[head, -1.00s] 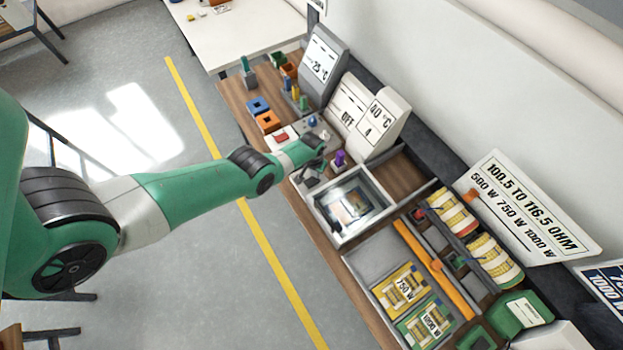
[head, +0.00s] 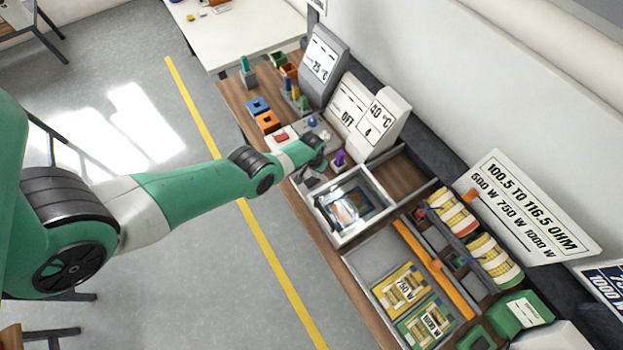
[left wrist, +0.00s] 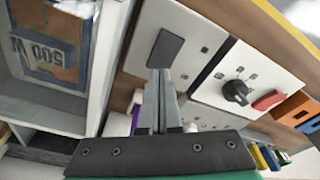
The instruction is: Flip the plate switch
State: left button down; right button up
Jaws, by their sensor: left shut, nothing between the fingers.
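The plate switch (left wrist: 166,49) is a dark grey rectangular rocker on a pale panel in the left wrist view. My left gripper (left wrist: 158,73) is shut and empty, its fingertips overlapping the lower edge of the switch in that view. I cannot tell whether they touch it. In the head view my left gripper (head: 318,164) is over the small panels between the red button and the glass-topped tray, and it hides part of them. My right gripper is in neither current view.
The tray (head: 343,237) with a blue-edged piece inside stands close beside the gripper. A black knob (left wrist: 235,91) and a red button (left wrist: 268,100) sit on the neighbouring panel. A purple knob (head: 339,157) stands close by.

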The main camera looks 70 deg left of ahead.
aim_at(315, 179)
pick_arm(q)
jog(key=shift+f+b, duration=0.95)
dwell(0.6)
jog(key=shift+r, duration=0.1)
notch_tip(315, 179, up, 7)
jog(key=p, duration=0.7)
dwell(0.3)
